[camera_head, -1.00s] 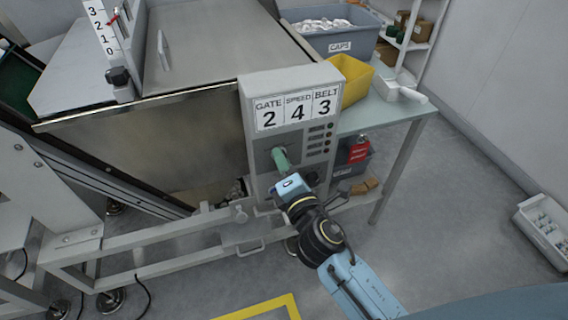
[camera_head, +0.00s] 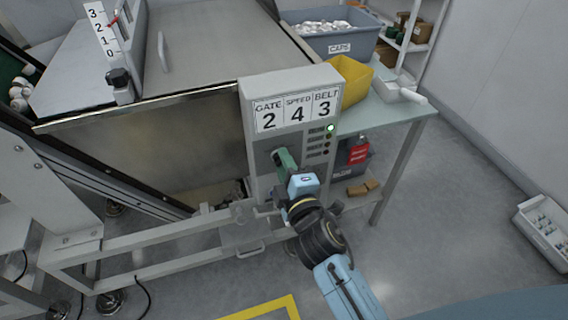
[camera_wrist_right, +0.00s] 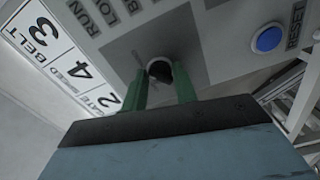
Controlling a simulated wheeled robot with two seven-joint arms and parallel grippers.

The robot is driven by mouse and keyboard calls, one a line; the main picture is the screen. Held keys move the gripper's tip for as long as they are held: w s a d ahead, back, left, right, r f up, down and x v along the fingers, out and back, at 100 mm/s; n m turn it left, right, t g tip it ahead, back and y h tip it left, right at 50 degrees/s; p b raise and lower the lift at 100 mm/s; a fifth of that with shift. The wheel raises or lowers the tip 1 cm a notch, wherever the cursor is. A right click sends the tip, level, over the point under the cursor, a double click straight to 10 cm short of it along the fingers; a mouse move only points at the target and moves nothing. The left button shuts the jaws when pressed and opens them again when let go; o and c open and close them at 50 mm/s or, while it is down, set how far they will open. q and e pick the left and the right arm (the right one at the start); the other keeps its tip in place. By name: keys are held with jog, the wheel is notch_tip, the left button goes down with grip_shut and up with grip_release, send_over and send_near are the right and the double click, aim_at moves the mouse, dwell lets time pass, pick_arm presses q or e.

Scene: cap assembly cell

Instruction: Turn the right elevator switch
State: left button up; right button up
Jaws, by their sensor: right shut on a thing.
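The grey control box (camera_head: 258,186) stands at the end of the machine, with a GATE 2, SPEED 4, BELT 3 label (camera_head: 297,112) on top. Its dark round switch (camera_wrist_right: 159,69) shows between the green fingers in the right wrist view. My right gripper (camera_head: 281,156) reaches the box front from below right, its green fingers shut on the switch. The fingers cover most of the switch in the head view. A green lamp (camera_head: 330,128) is lit at the top of the lamp column. My left gripper is not in view.
A blue RESET button (camera_wrist_right: 268,39) sits on the panel right of the switch in the wrist view. White caps (camera_head: 17,97) lie on the green belt at far left. A yellow bin (camera_head: 351,80) and a grey CAPS bin (camera_head: 322,44) stand behind the box.

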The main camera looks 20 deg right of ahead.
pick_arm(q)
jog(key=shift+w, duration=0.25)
pick_arm(e)
jog(key=o, duration=0.9)
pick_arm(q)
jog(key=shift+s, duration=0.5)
pick_arm(e)
jog(key=shift+o, duration=0.2)
